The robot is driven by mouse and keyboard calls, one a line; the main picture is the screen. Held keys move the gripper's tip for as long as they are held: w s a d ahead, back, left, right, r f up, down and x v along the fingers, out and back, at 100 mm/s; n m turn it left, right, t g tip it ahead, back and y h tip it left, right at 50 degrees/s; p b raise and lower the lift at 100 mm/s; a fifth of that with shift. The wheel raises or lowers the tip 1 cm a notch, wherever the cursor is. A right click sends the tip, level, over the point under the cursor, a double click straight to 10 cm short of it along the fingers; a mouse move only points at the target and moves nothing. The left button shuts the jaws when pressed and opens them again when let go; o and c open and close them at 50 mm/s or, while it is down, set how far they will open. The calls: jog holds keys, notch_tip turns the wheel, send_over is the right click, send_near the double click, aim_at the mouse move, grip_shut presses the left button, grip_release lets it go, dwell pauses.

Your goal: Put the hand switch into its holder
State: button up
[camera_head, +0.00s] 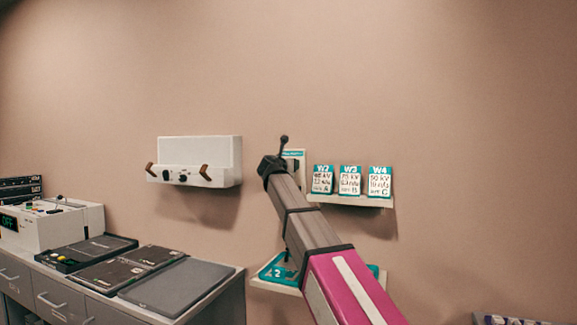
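My arm reaches up from the lower right, and its dark end, where my gripper (269,167) is, stands in front of the wall between a white wall box and a small shelf. The fingers are too small and dark to tell open from shut. A thin dark stalk with a round tip (283,141) rises just above my gripper. I cannot tell whether it is the hand switch or whether it is held. I cannot make out the holder for certain. The white wall box (200,155) has two brown pegs and dark knobs on its front.
A shelf (350,201) holds teal-topped cards (349,181). A lower shelf (275,288) with a teal item (274,271) is partly behind my arm. A grey cabinet (215,297) at left carries dark flat panels (168,286) and a white console (52,224). The upper wall is bare.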

jog(key=shift+f, duration=0.45)
dwell(0.4)
jog(key=o, duration=1.4)
jog(key=shift+s, duration=0.1)
